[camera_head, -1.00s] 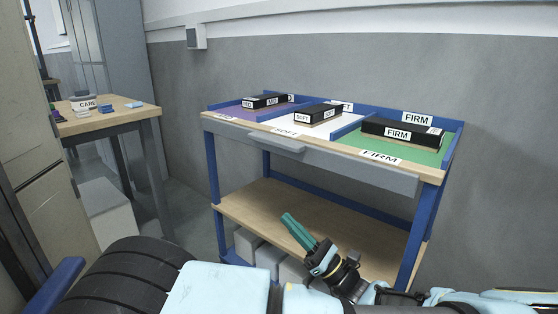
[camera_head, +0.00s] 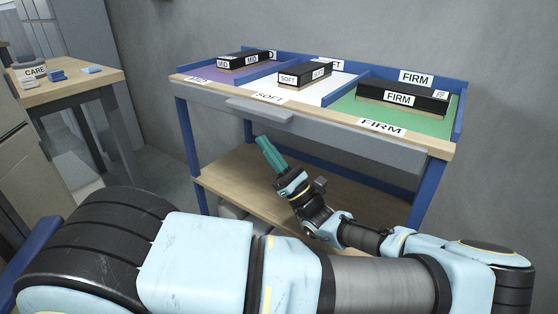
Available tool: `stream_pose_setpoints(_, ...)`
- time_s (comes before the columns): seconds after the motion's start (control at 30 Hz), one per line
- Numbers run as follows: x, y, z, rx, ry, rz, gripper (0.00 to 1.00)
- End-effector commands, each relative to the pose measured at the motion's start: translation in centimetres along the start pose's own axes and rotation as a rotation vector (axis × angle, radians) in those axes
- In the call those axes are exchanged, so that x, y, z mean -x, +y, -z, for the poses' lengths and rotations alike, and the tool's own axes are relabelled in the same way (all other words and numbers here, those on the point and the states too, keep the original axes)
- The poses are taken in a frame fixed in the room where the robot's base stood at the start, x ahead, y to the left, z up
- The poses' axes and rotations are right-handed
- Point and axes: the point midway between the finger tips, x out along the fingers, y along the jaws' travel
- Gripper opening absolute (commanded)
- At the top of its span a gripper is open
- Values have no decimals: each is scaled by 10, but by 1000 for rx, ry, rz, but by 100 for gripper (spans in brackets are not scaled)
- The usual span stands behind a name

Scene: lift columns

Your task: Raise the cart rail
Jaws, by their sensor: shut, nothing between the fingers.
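The cart (camera_head: 187,150) is a blue-framed workbench with a wooden top edge and a lower wooden shelf. A long grey rail (camera_head: 345,140) runs along its front just under the top, with a protruding grey handle (camera_head: 258,110) left of its middle. My gripper (camera_head: 271,152) has teal fingers, shut and empty. In the picture it shows below the handle, in front of the gap between the rail and the lower shelf, pointing up and left. It looks apart from the rail, but the depth between them is hard to judge.
Black boxes labelled MID (camera_head: 243,62), SOFT (camera_head: 304,76) and FIRM (camera_head: 402,96) lie on purple, white and green sections on top. A wooden table (camera_head: 72,87) with small items stands at left. A grey wall is behind.

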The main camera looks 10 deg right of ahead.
Motion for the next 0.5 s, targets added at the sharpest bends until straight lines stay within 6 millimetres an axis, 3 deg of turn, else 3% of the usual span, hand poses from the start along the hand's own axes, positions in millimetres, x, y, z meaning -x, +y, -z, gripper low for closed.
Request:
stream_pose_setpoints(0.03,-11,1,-2,-2,-1,-1,0)
stream_pose_setpoints(0.2,-25,0,-20,1,1,1,0)
stream_pose_setpoints(0.5,-33,0,-28,1,0,2,0)
